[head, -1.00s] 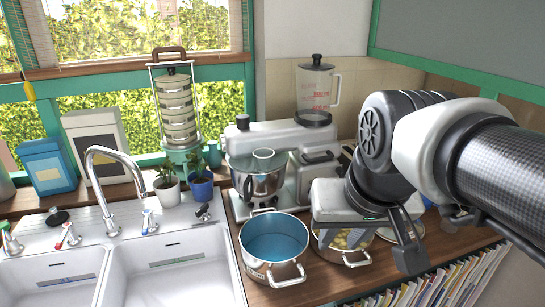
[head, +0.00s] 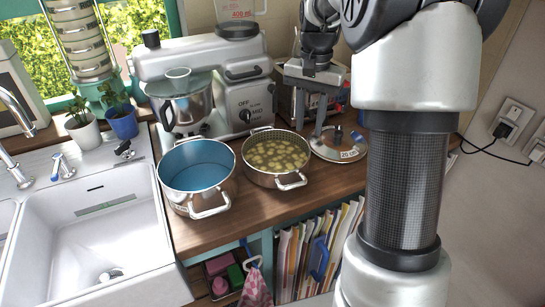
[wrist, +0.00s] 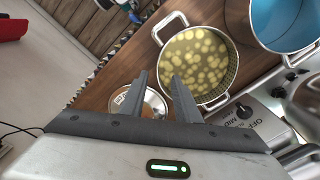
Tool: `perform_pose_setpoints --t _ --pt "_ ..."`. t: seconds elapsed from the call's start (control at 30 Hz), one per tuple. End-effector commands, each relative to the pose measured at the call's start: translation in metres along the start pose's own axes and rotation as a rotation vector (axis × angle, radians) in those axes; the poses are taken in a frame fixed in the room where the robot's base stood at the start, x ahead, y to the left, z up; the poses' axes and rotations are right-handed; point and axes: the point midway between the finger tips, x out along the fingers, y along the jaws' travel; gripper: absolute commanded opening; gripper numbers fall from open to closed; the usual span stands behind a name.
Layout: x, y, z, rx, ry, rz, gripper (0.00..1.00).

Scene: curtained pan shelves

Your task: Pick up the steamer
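No object is plainly marked as the steamer. A stack of round metal tiers (head: 82,38) in a carrying frame stands by the window at the far left. A steel pot of cut potatoes in liquid (head: 275,157) sits on the wooden counter and also shows in the wrist view (wrist: 199,62). A round lid marked 20 cm (head: 345,152) lies right of it. My gripper (head: 309,128) is open and empty, fingers pointing down near the lid and the pot's back right. In the wrist view the lid (wrist: 153,104) shows partly between the fingers (wrist: 158,76).
A blue-lined pot (head: 198,168) stands left of the potato pot. A stand mixer (head: 205,75) is behind them. The sink (head: 95,225) is at left, with potted plants (head: 121,122) behind. Upright files (head: 318,245) sit below the counter edge.

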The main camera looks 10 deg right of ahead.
Motion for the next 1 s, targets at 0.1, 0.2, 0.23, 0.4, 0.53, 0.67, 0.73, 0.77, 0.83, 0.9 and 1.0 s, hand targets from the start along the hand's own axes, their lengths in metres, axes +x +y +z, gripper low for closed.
perform_pose_setpoints --t 0.1,0.2,0.23,0.4,0.53,0.67,0.73,0.77,0.83,0.9,1.0 --pt "0.029 0.001 0.001 0.000 -0.005 0.003 0.29" --pt "0.051 0.001 0.001 -0.001 -0.004 0.001 0.29" --pt "0.057 0.000 0.001 -0.002 -0.005 0.002 0.29" --pt "0.083 0.000 0.001 -0.002 -0.002 0.001 0.29" --pt "0.091 0.000 0.000 -0.002 -0.001 0.000 0.29" --pt "0.102 0.001 -0.001 -0.002 -0.002 0.001 0.29" --pt "0.113 0.002 -0.002 -0.002 -0.003 0.002 0.29" --pt "0.118 0.002 -0.003 -0.002 -0.003 0.001 0.29" --pt "0.128 0.001 -0.004 -0.003 -0.002 0.001 0.29" --pt "0.136 0.001 -0.004 -0.003 -0.002 0.001 0.29" --pt "0.142 0.001 -0.004 -0.003 0.000 0.000 0.29"
